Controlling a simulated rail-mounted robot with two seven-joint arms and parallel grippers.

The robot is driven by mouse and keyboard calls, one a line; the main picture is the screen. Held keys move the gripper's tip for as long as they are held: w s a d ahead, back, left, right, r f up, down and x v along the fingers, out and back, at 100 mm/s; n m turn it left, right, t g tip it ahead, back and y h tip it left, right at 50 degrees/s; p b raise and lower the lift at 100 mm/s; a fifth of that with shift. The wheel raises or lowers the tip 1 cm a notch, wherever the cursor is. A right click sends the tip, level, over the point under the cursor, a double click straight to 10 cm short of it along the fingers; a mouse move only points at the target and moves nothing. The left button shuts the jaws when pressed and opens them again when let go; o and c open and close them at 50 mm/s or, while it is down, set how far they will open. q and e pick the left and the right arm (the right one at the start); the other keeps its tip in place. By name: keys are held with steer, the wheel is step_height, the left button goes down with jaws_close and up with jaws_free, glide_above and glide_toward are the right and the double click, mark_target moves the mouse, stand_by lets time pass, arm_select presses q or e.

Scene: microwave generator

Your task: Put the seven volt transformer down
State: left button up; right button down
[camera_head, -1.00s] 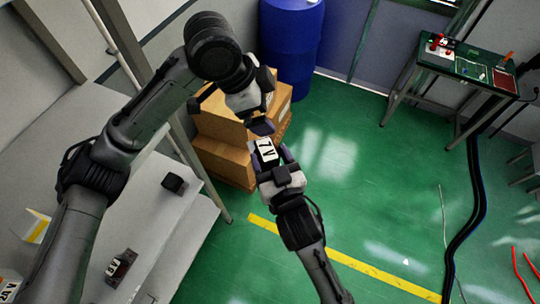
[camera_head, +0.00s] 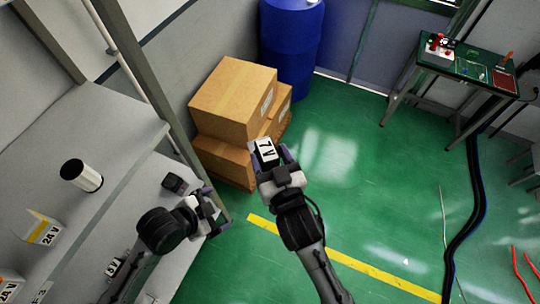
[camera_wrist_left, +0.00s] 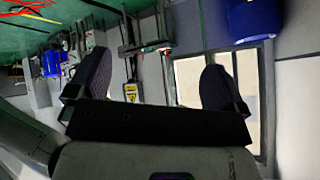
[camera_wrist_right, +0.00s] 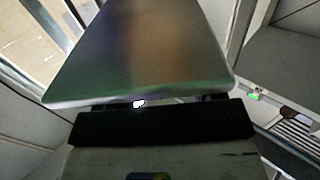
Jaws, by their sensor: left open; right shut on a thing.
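The seven volt transformer (camera_head: 265,151) shows a white face marked 7 V in the head view. My right gripper (camera_head: 275,165) is shut on it and holds it up in front of the cardboard boxes. In the right wrist view a large smooth metallic face of the transformer (camera_wrist_right: 140,55) fills the space before the jaw. My left gripper (camera_head: 215,205) is lower left, by the shelf edge, apart from the transformer. In the left wrist view its two dark fingers (camera_wrist_left: 155,85) stand wide apart with nothing between them.
Cardboard boxes (camera_head: 230,98) and a blue barrel (camera_head: 290,45) stand behind. A workbench (camera_head: 470,70) is far right. Green floor between is open.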

steer(key=shift+r, duration=0.15)
steer(key=shift+d+f, duration=0.1)
steer(key=shift+f, duration=0.1)
arm_select(q)
steer(key=s+a+f+n+g+y, duration=0.1)
steer(key=s+a+f+n+y, duration=0.1)
steer(key=s, duration=0.6)
steer(key=s+a+f+n+g+y, duration=0.2)
steer(key=s+a+f+n+y, duration=0.1)
steer(key=s+f+n, duration=0.3)
steer(key=s+a+n, duration=0.1)
steer(key=s+n, duration=0.1)
steer(key=s, duration=0.1)
arm_select(e)
steer(key=d+r+m+h, duration=0.2)
steer(key=d+h, duration=0.1)
steer(key=d, duration=0.7)
steer(key=d+r+m+t+h, duration=0.1)
steer(key=d+h, duration=0.3)
steer(key=d, duration=0.7)
steer(key=shift+w+d+r+m+t, duration=0.2)
steer(key=shift+w+r+m+t, duration=0.15)
steer(key=shift+r+m, duration=0.45)
steer(key=shift+f, duration=0.15)
